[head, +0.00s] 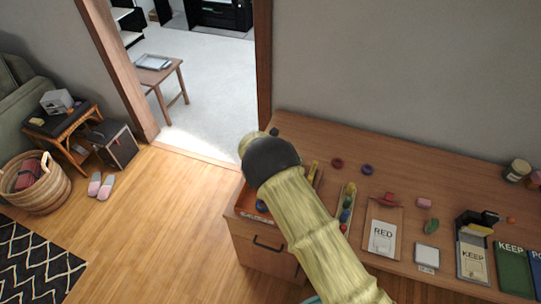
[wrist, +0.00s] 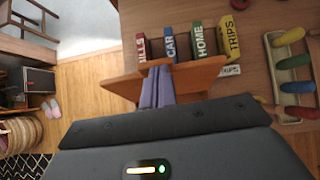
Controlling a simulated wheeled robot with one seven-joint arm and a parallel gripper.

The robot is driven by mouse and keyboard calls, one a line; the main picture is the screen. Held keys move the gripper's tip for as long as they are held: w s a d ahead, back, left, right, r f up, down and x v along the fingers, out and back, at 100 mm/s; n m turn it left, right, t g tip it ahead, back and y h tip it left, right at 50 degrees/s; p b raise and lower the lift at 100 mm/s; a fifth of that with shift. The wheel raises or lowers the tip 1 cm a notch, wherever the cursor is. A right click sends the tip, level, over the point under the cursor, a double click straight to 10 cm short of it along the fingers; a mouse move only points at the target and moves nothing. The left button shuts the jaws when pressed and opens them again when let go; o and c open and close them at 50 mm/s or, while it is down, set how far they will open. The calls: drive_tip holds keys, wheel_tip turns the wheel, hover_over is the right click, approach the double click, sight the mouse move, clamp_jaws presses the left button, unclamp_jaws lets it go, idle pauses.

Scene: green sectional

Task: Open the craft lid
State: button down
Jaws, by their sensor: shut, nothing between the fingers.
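No lid marked craft can be made out in either view. In the wrist view my gripper (wrist: 158,72) is shut and empty, its two grey-purple fingers side by side. The fingertips overlap a brown wooden piece (wrist: 200,72) at the table's edge; I cannot tell whether they touch it. Beyond it stand upright labelled pieces: a red one (wrist: 142,48), blue CAR (wrist: 170,44), green HOME (wrist: 198,40) and yellow TRIPS (wrist: 231,36). In the head view my arm hides my gripper and part of an orange-brown tray or box (head: 241,205) at the table's left end.
The wooden table (head: 320,135) runs along the wall, with a drawer handle (head: 268,244) on its front. A tray (wrist: 286,75) of coloured pieces lies to the right.

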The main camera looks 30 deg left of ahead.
drive_tip(key=shift+r, duration=0.1)
wheel_tip(320, 180, up, 10)
drive_tip(key=p, duration=0.7)
drive_tip(key=shift+w, duration=0.1)
